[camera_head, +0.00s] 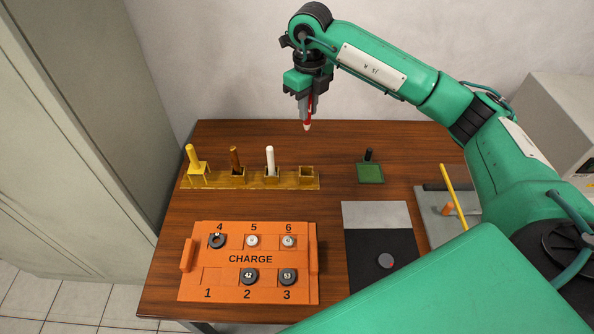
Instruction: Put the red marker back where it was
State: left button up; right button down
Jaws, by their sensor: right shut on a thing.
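My right gripper (303,98) is shut on the red marker (307,120), in the air above the back edge of the table. The marker hangs upright, its pale tip down; its upper part is hidden between the fingers. A wooden rack (256,183) stands on the table below and to the left. It holds a yellow marker (192,156), a brown marker (235,160) and a white marker (270,160). Its rightmost socket (306,173) looks empty. The gripper is above the level of the rack, near its right end. My left gripper is out of view.
An orange CHARGE tray (210,283) with several round pieces stands in front of the rack. A green block (370,174) with a black peg is to its right. A grey board (430,205) is partly behind my right arm.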

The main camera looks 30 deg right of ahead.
notch_tip(320, 180, down, 19)
jog(key=p, duration=0.4)
jog(key=shift+s+d, duration=0.1)
jog(key=shift+s, duration=0.05)
jog(key=shift+f, duration=0.1)
jog(key=shift+f, duration=0.15)
jog(key=c, duration=1.4)
grip_release()
jog(key=shift+o, duration=0.2)
